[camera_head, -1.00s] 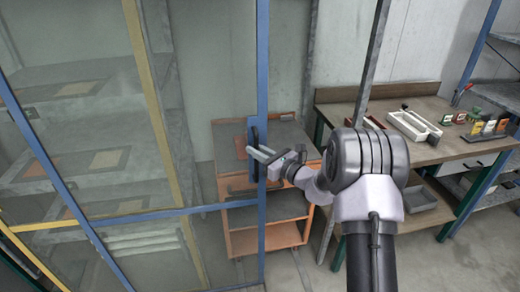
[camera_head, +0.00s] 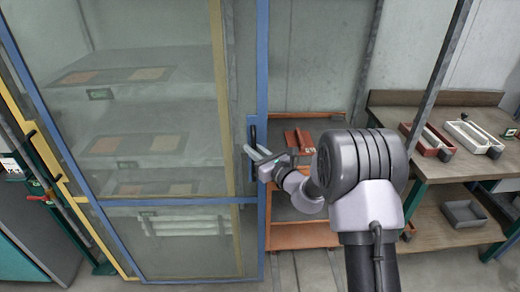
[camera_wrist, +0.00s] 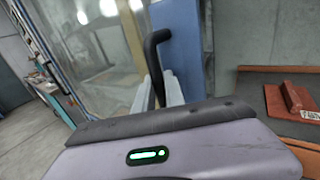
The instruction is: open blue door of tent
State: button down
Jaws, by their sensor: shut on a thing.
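The tent's blue door (camera_head: 262,60) has a blue frame around a clear panel and fills the left and middle of the head view. Its black handle (camera_head: 252,128) sits on the right upright of the frame. My gripper (camera_head: 256,156) is shut on this handle. In the wrist view the black handle (camera_wrist: 154,46) rises between the two light fingers of my gripper (camera_wrist: 157,92), with the blue upright (camera_wrist: 184,40) just behind. The part of the handle between the fingers is partly hidden. I cannot tell how far the door stands open.
Shelves with trays (camera_head: 130,75) show through the clear panel, with a yellow post (camera_head: 217,60). An orange cart (camera_head: 300,236) stands right of the door, behind my arm. A workbench (camera_head: 450,165) with trays is at the right, by a grey post (camera_head: 440,70). Floor shows at the bottom.

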jog(key=shift+f, duration=0.1)
jog(key=c, duration=1.7)
grip_release()
jog(key=shift+a, duration=0.1)
jog(key=p+v, duration=0.2)
jog(key=v, duration=1.5)
jog(key=shift+s, duration=0.25)
